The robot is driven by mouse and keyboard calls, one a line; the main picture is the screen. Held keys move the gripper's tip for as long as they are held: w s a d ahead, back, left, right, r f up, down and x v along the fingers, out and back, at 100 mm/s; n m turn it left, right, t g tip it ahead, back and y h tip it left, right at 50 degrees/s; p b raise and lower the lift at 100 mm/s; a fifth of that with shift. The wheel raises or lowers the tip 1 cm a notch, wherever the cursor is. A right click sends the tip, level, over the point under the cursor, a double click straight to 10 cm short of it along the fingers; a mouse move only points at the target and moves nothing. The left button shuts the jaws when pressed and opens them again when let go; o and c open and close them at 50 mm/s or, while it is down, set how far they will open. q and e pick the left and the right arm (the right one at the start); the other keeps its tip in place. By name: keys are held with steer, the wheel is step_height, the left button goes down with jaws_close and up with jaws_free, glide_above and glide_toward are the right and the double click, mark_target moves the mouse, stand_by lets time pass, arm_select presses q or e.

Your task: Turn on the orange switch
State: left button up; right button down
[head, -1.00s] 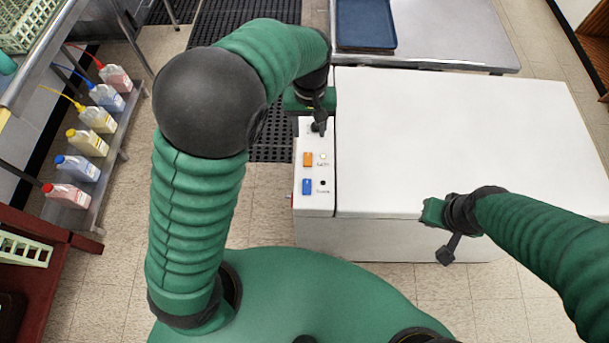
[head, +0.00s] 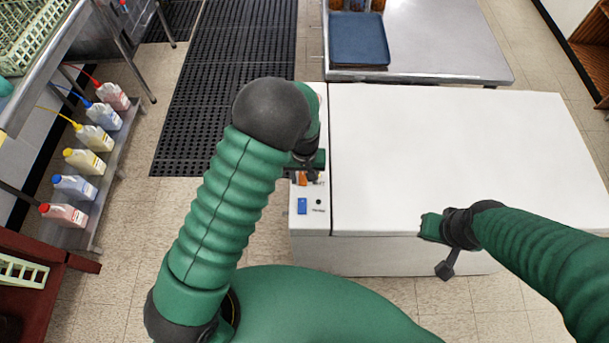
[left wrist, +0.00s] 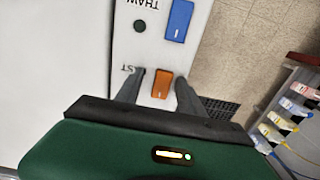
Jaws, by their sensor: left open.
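The orange switch (head: 301,178) is on the control strip at the left end of the white chest unit, partly hidden by my left gripper in the head view. In the left wrist view the orange switch (left wrist: 162,84) shows between the two fingers. My left gripper (left wrist: 158,88) is open above the strip, its fingers either side of the switch; contact cannot be told. My right gripper (head: 432,227) is over the chest's front edge, and its jaws are too unclear to read.
A blue switch (head: 302,206) sits nearer me on the strip, beside a dark round indicator. The white chest lid (head: 460,150) is bare. A blue tray (head: 358,40) lies on the steel table behind. Several jugs (head: 75,187) stand on the left shelf.

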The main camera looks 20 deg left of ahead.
arm_select(q)
steer(key=shift+s+a+r, duration=0.1)
steer(key=shift+s+a, duration=0.05)
steer(key=shift+c, duration=0.2)
steer(key=shift+a, duration=0.15)
steer(key=c, duration=0.5)
jaws_close()
arm_select(e)
steer(key=shift+s+a+r, duration=0.1)
steer(key=shift+s+a, duration=0.1)
arm_select(q)
steer(key=shift+r+g+p, duration=0.15)
steer(key=shift+g+p, duration=0.25)
steer(key=shift+w+g, duration=0.3)
steer(key=shift+g, duration=0.1)
arm_select(e)
steer(key=shift+a+r, duration=0.1)
steer(key=shift+r, duration=0.4)
arm_select(q)
steer(key=o, duration=0.5)
jaws_free()
arm_select(e)
steer(key=shift+w, duration=0.1)
